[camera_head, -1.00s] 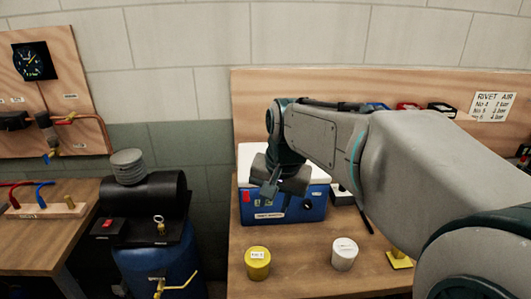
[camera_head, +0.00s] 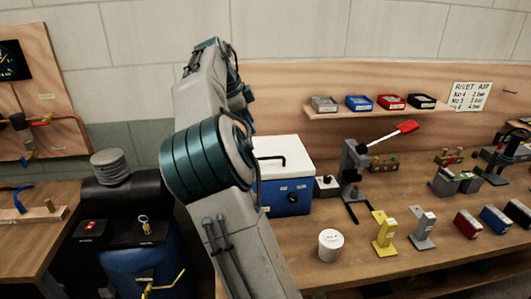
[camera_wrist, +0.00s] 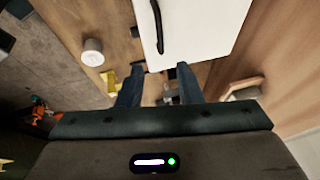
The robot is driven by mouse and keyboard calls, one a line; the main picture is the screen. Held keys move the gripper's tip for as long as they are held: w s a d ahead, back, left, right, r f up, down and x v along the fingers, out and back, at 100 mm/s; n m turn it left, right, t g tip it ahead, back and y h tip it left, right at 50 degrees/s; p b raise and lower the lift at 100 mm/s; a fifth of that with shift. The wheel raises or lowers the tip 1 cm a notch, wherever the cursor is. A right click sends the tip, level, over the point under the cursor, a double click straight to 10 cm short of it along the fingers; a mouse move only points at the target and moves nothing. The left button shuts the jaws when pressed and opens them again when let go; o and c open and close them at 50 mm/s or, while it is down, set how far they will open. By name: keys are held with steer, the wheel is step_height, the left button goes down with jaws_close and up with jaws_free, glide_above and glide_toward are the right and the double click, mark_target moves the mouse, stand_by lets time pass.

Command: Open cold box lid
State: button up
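The cold box (camera_head: 290,197) is blue with a white lid (camera_head: 285,146), and stands on the bench partly behind my arm. The lid lies flat on the box and looks closed. A black bar handle (camera_head: 270,160) is on the lid. In the wrist view the lid (camera_wrist: 205,25) fills the upper middle, with the handle (camera_wrist: 158,28) along its left side. My gripper (camera_wrist: 160,70) is open, its two fingers apart and empty at the lid's edge in that picture. The handle's end lines up with the gap. Height above the lid is unclear. The fingers are hidden in the head view.
A white tub (camera_head: 331,245), a yellow stand (camera_head: 384,230) and a grey stand (camera_head: 423,228) are on the bench. A press with a red lever (camera_head: 390,136) stands right of the box. A shelf (camera_head: 375,113) with small bins is behind. A blue tank (camera_head: 150,265) stands left.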

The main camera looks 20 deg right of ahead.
mark_target(265, 159)
steer(key=p+x, duration=0.1)
steer(key=x, duration=1.2)
steer(key=shift+d+f, duration=0.1)
jaws_close()
